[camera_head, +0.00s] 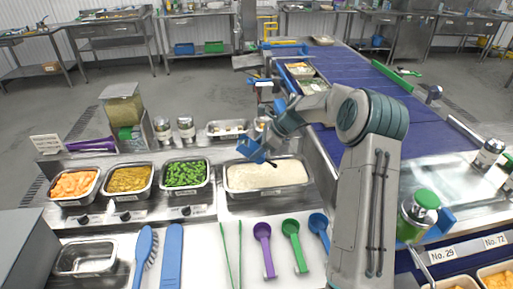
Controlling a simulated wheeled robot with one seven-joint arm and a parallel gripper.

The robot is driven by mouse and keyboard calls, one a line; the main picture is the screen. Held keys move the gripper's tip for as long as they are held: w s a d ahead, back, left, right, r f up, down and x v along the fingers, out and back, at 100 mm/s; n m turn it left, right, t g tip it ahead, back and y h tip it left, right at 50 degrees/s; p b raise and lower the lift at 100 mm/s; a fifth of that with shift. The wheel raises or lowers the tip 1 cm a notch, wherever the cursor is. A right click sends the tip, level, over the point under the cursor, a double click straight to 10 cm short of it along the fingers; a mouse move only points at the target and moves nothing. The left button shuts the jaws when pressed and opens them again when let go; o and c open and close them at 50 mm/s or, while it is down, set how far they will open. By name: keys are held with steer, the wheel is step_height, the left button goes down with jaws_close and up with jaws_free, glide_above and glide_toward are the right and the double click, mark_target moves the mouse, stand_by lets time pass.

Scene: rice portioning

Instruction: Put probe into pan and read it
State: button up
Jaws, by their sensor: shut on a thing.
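The pan of white rice (229,184) is set in the counter at the middle of the view. My blue gripper (260,156) is over the back part of this pan, with its fingers tilted down and to the right. It is shut on a small dark thing, apparently the probe (272,164), whose end shows just above the rice. Whether its tip touches the rice cannot be told. Any display on the probe is too small to read.
Pans of orange pieces (73,184), yellow food (128,179) and green vegetables (186,173) stand left of the rice. Purple (263,242), green (292,238) and blue scoops lie in front. A blue conveyor (380,95) runs behind my arm. Shakers (185,128) stand behind the pans.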

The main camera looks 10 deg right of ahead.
steer(key=shift+f+b, duration=2.35)
steer(key=shift+f, duration=1)
steer(key=shift+r, duration=0.1)
stand_by(2.0)
step_height(320, 180, up, 10)
steer(key=p, duration=0.8)
steer(key=shift+f, duration=0.2)
